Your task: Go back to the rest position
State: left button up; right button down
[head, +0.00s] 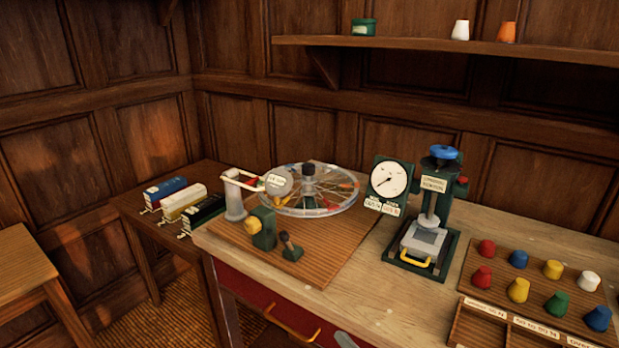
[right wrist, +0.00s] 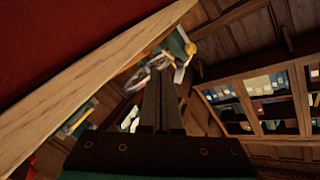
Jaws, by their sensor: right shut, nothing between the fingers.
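My right gripper (right wrist: 162,82) shows in the right wrist view. Its two dark fingers lie together with nothing between them. It is beside the wooden edge (right wrist: 95,85) of a bench, apart from it, and no object touches the fingertips. In the head view a small grey shape shows at the bottom edge, in front of the red drawer; I cannot tell whether it is part of my right arm. My left gripper is in neither view.
The workbench (head: 385,290) holds a spoked wheel (head: 335,208), a press (head: 425,240) with a dial gauge (head: 390,177), several coloured knobs (head: 518,290) and a divided tray (head: 475,330). A red drawer with a yellow handle (head: 290,325) faces the front. A side table (head: 130,205) stands left.

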jog(key=s+d+f+n+g+h, duration=0.2)
jog(key=s+d+g+h, duration=0.3)
jog(key=s, duration=0.5)
jog(key=s+d+f+n+g+h, duration=0.35)
jog(key=s+g, duration=0.35)
jog(key=s, duration=0.4)
notch_tip(320, 180, down, 22)
jog(key=s+f, duration=0.1)
jog(key=s, duration=0.1)
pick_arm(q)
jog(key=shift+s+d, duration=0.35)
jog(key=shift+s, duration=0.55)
pick_arm(e)
jog(key=s+d+f+g, duration=0.1)
jog(key=s+f, duration=0.5)
jog(key=s, duration=0.1)
jog(key=s+d+f+g, duration=0.1)
jog(key=s+d+f, duration=0.1)
jog(key=s+f, duration=0.4)
jog(key=shift+s+d, duration=0.25)
jog(key=shift+s, duration=0.75)
jog(key=shift+y, duration=0.25)
